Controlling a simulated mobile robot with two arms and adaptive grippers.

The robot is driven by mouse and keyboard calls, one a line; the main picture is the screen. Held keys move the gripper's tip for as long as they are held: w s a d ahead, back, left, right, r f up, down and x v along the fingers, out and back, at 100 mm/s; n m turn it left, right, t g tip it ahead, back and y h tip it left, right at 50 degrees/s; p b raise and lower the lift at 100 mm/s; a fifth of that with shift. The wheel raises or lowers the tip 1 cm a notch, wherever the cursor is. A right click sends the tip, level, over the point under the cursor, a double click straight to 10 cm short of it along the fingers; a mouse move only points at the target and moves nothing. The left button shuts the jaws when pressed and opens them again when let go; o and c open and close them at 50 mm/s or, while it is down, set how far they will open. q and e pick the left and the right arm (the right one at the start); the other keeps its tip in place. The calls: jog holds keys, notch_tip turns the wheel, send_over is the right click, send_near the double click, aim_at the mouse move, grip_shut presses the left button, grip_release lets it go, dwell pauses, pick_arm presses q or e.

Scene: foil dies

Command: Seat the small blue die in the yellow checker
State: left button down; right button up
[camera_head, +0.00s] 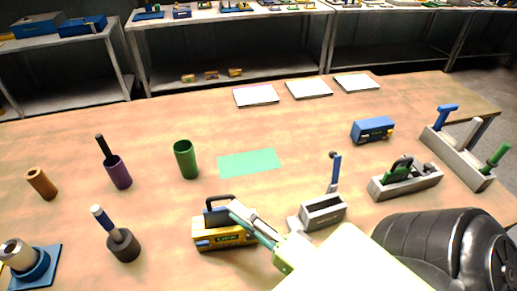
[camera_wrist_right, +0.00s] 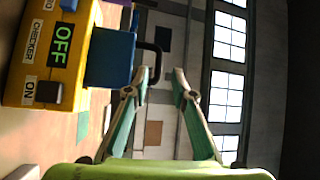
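The yellow checker (camera_head: 232,240) stands on the table at the front middle of the head view. It also fills the left of the right wrist view (camera_wrist_right: 22,75), with an OFF display and an ON label. A blue block (camera_wrist_right: 108,57) with a black loop handle (camera_wrist_right: 158,58), which looks like the small blue die, is at the checker's top; how deep it sits I cannot tell. In the head view its handle (camera_head: 220,197) stands up. My right gripper (camera_wrist_right: 166,74) is open, its fingers beside the handle with a gap between them. My left gripper is not in view.
A grey holder (camera_head: 323,212) with a blue lever stands right of the checker. A grey tray (camera_head: 405,185), a blue box (camera_head: 372,130) and a handle rack (camera_head: 460,160) are further right. A green cup (camera_head: 185,160) and a green mat (camera_head: 250,162) lie behind; handled tools stand left.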

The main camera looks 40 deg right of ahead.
jog(key=shift+b+v, duration=0.5)
jog(key=shift+v, duration=2.1)
